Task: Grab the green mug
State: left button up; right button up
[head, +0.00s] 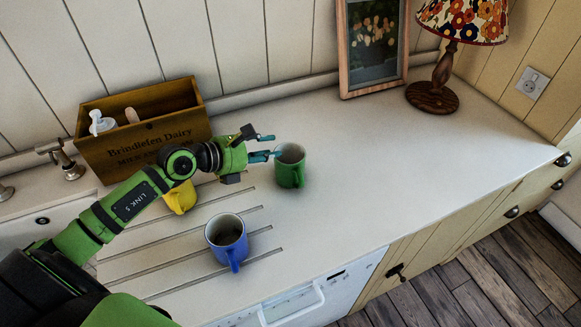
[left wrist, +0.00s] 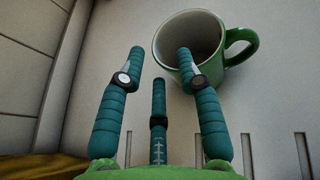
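The green mug (head: 291,175) stands upright on the white counter, with a pale inside. In the left wrist view the mug (left wrist: 222,82) has its handle to the right. My left gripper (head: 268,146) is open and empty, with its teal fingers beside the mug's left rim at about rim height. In the wrist view the gripper (left wrist: 160,58) has its fingers spread. The right finger overlaps the mug's opening there, and the left finger is clear of it. I cannot tell whether any finger touches the mug. My right gripper is not in view.
A blue mug (head: 226,238) and a partly hidden yellow mug (head: 180,199) stand on the grooved drainer. A wooden crate (head: 144,146) is behind my left arm. A picture frame (head: 373,48) and a lamp (head: 433,96) stand at the back. The counter right of the green mug is clear.

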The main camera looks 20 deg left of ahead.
aim_at(281, 145)
pick_arm(q)
jog(key=x, duration=0.1)
jog(key=p+x, duration=0.1)
jog(key=x, duration=0.1)
jog(key=shift+w+a, duration=0.1)
jog(key=shift+w, duration=0.35)
jog(key=shift+w+f, duration=0.15)
grip_shut()
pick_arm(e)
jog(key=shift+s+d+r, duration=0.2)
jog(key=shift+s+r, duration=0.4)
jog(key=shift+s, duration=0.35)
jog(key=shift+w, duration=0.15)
